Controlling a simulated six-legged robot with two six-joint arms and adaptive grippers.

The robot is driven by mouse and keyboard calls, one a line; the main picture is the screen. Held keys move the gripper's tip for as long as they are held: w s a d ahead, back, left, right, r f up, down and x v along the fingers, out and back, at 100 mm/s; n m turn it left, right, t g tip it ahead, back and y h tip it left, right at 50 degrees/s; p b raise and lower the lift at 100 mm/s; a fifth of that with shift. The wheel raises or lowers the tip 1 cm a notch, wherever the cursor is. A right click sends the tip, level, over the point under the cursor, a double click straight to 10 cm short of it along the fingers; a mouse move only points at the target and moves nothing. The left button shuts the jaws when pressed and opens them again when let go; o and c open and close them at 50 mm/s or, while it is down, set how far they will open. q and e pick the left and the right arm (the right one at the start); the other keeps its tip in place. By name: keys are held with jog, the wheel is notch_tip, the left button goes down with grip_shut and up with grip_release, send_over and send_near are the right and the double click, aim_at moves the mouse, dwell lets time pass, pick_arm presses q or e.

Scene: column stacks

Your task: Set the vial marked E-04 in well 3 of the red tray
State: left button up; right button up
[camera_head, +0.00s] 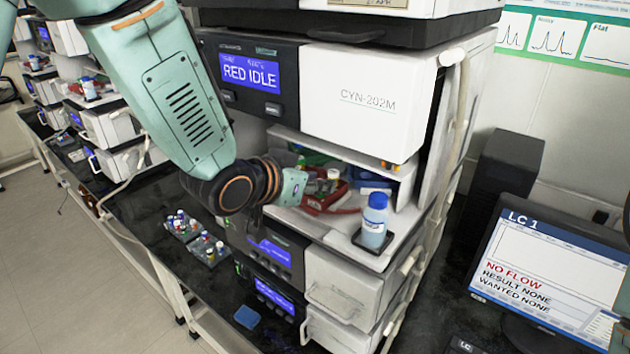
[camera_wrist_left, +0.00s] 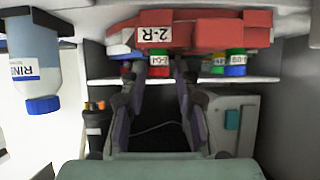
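My left gripper (camera_head: 318,184) reaches into the open bay of the instrument, at the red tray (camera_head: 325,200). In the left wrist view, which is upside down, the red tray (camera_wrist_left: 230,32) carries a "2-R" label. A vial with a white label and red end (camera_wrist_left: 159,67) shows between my left fingertips (camera_wrist_left: 158,72), with slim gaps either side; the fingers look open. Its label is too small to read surely. Other vials (camera_wrist_left: 236,62) with green, blue and red parts stand beside it. The wells' numbers cannot be read. My right gripper is out of view.
A blue-capped rinse bottle (camera_head: 375,220) stands on a dark pad at the bay's front right. The bay's walls and roof are close around my left gripper. Small grey racks with vials (camera_head: 194,238) and a blue block (camera_head: 247,317) are on the black bench.

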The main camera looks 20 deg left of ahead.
pick_arm(q)
jog(key=shift+o, duration=1.1)
jog(key=v, duration=0.8)
jog(key=s+a+f+n+g+y+b, duration=0.1)
jog(key=s+f+n+g+b, duration=0.2)
jog(key=f, duration=0.8)
jog(key=s+a+f+y+b, duration=0.1)
jog(key=s+f+b, duration=0.3)
jog(key=f, duration=0.7)
jog(key=s+a+f+n+g+y+b, duration=0.15)
jog(key=f+b, duration=0.35)
jog(key=f, duration=0.5)
jog(key=s+f+g+b, duration=0.3)
jog(key=s+f+b, duration=0.2)
jog(key=s+f, duration=0.6)
jog(key=s+f+g+b, duration=0.4)
jog(key=s+f+b, duration=0.2)
jog(key=s+f, duration=0.5)
notch_tip(320, 180, down, 5)
jog(key=shift+r+y, duration=0.15)
jog(key=shift+y, duration=0.2)
